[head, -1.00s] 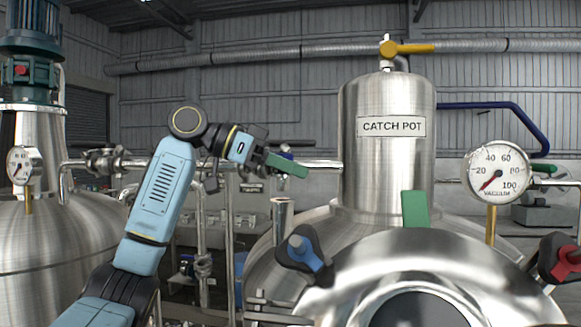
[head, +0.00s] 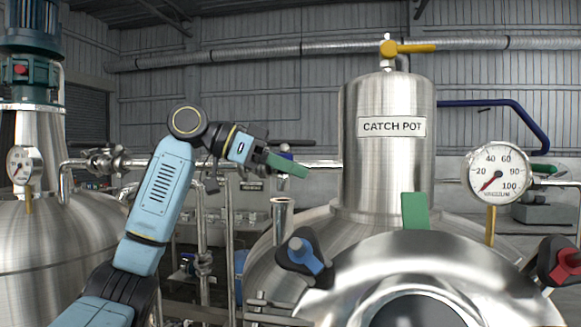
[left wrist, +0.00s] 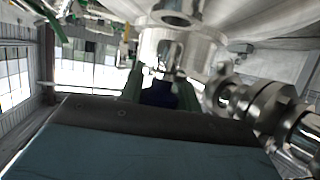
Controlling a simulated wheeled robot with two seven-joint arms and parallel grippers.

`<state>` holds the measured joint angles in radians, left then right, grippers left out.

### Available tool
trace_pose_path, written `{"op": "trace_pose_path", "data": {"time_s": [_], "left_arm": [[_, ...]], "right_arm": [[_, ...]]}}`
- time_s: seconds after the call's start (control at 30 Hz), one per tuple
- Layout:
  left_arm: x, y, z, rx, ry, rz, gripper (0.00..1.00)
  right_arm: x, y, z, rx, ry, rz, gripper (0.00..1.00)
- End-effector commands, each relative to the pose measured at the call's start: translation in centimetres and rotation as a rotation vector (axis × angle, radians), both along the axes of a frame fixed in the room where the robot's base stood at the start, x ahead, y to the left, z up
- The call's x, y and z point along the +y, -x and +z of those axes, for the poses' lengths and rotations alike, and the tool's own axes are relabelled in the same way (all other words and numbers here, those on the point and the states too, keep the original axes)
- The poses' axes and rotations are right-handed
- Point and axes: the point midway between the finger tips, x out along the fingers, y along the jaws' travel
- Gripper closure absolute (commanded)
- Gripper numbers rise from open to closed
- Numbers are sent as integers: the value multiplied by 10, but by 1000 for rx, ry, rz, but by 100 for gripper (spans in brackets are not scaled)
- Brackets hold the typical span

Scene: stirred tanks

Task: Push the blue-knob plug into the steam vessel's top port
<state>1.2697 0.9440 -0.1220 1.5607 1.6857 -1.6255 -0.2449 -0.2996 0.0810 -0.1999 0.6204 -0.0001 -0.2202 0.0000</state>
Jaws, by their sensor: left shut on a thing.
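My left gripper (head: 286,163) is shut on the blue-knob plug, with its green fingers pointing right. An upright open metal tube (head: 282,212), which looks like the top port, stands on the vessel (head: 262,272) below the gripper. The plug appears above and apart from this tube; exact alignment is unclear. My right gripper is not in view.
The tall CATCH POT cylinder (head: 390,165) stands right of the gripper. A steel manway cover (head: 430,255) with blue (head: 303,253) and red (head: 567,262) clamp knobs fills the front. A vacuum gauge (head: 495,175) is at right. A horizontal pipe (head: 318,163) runs behind the gripper.

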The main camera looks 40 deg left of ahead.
Motion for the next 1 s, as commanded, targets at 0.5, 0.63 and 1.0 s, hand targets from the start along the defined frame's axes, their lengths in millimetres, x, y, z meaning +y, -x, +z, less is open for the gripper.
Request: {"op": "trace_pose_path", "data": {"time_s": [0.5, 0.63, 1.0], "left_arm": [[0, 0, -10, 0, 0, 0, 91], [0, 0, -14, 1, 1, 0, 91], [0, 0, -23, 1, 1, 0, 91]], "right_arm": [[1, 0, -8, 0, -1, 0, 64], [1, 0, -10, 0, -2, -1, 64], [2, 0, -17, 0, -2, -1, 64]]}}
